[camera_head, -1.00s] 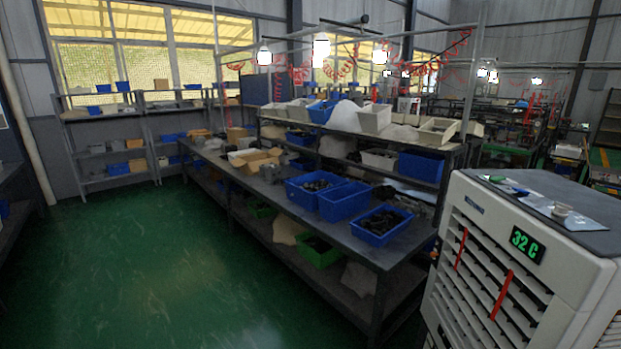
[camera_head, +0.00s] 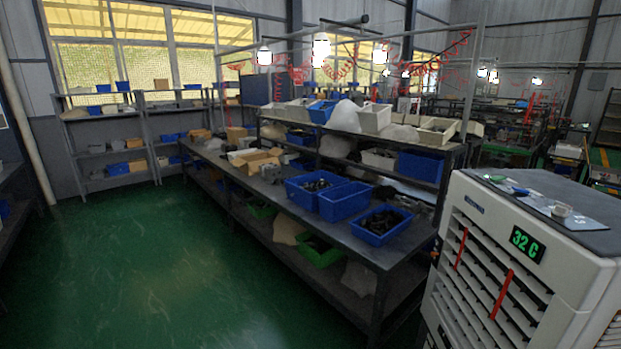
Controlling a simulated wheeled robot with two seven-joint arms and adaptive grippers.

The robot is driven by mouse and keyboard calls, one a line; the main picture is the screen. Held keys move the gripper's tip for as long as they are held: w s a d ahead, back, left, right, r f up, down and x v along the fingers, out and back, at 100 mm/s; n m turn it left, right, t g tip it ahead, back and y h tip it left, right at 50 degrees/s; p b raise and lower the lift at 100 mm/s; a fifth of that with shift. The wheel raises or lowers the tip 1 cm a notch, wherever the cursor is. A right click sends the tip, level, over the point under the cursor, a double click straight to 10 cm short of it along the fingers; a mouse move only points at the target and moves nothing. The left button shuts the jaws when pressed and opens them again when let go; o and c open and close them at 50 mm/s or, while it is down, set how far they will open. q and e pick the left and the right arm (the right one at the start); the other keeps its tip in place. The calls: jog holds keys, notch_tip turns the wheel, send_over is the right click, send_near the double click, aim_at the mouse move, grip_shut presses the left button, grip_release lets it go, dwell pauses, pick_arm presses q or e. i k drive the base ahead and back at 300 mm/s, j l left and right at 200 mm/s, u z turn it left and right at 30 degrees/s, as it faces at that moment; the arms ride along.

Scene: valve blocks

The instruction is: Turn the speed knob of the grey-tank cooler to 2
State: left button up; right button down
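A white cooler (camera_head: 480,228) stands at the right edge of the head view, with slatted louvres, red strips and a green "32 C" display (camera_head: 527,244). Its top is dark grey, with a light control panel (camera_head: 535,200) along the front edge. On the panel are a green knob or button (camera_head: 497,178), a dark blue one (camera_head: 520,191) and a pale round knob (camera_head: 562,210). Their markings are too small to read. The tank is not clearly visible, so I cannot tell its colour. Neither of my grippers is in view.
A long dark workbench (camera_head: 300,231) with blue bins (camera_head: 345,201) runs through the middle, its near end close to the cooler's left side. Shelves (camera_head: 115,150) stand along the back wall. The green floor (camera_head: 150,270) at the left is clear.

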aim_at(560, 210)
jog(key=z, duration=1.4)
